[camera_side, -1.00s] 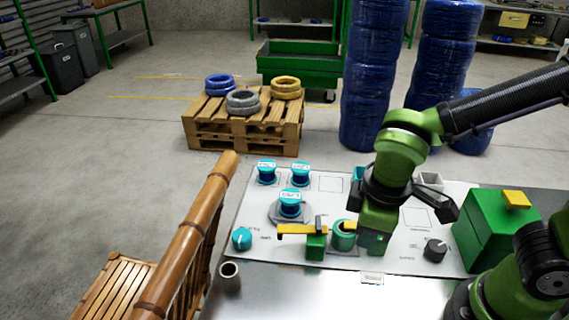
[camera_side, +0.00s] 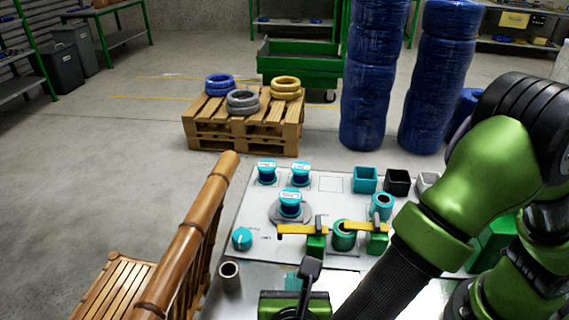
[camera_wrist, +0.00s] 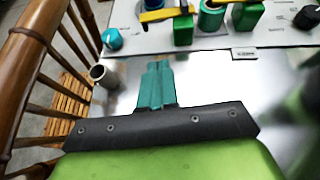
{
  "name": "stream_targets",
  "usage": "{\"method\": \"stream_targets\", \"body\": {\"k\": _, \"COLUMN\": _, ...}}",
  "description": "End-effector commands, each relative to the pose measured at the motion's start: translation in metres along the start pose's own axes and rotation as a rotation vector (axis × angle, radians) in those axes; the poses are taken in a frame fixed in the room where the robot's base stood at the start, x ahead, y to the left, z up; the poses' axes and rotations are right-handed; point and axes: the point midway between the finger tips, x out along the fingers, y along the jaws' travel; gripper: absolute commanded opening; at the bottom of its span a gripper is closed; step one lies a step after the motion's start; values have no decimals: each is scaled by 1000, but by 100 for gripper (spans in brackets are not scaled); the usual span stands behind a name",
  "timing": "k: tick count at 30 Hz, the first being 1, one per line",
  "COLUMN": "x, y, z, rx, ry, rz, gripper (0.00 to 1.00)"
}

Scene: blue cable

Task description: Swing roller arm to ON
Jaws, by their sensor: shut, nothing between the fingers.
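Two yellow arms on green blocks stand on the white panel: a left one (camera_side: 302,230) and a right one (camera_side: 365,227). A teal roller (camera_side: 343,236) stands upright between them. I cannot tell which arm is the roller arm, and no ON mark is readable. The left yellow arm also shows at the top of the wrist view (camera_wrist: 165,14). My gripper (camera_side: 292,281) is in front of the panel, over the bare metal table, apart from both arms. In the wrist view its teal fingers (camera_wrist: 157,66) are together and empty.
A teal knob (camera_side: 242,238) is at the panel's left front corner. Teal spools (camera_side: 290,203) stand behind the arms, and open boxes (camera_side: 366,179) at the back. A beige cup (camera_side: 230,277) stands left of my gripper, beside a bamboo railing (camera_side: 195,235).

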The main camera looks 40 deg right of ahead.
Motion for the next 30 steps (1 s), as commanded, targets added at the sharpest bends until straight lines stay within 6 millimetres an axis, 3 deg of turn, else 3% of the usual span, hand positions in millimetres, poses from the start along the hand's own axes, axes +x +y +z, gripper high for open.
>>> {"method": "stream_targets", "body": {"k": 11, "x": 7, "y": 0, "z": 0, "rx": 2, "ry": 1, "rz": -2, "gripper": 0}}
{"method": "stream_targets", "body": {"k": 14, "x": 20, "y": -1, "z": 0, "rx": 1, "ry": 0, "rz": -4, "gripper": 0}}
{"method": "stream_targets", "body": {"k": 26, "x": 104, "y": -2, "z": 0, "rx": 2, "ry": 2, "rz": -7, "gripper": 0}}
{"method": "stream_targets", "body": {"k": 30, "x": 122, "y": -1, "z": 12, "rx": 5, "ry": 2, "rz": -5, "gripper": 0}}
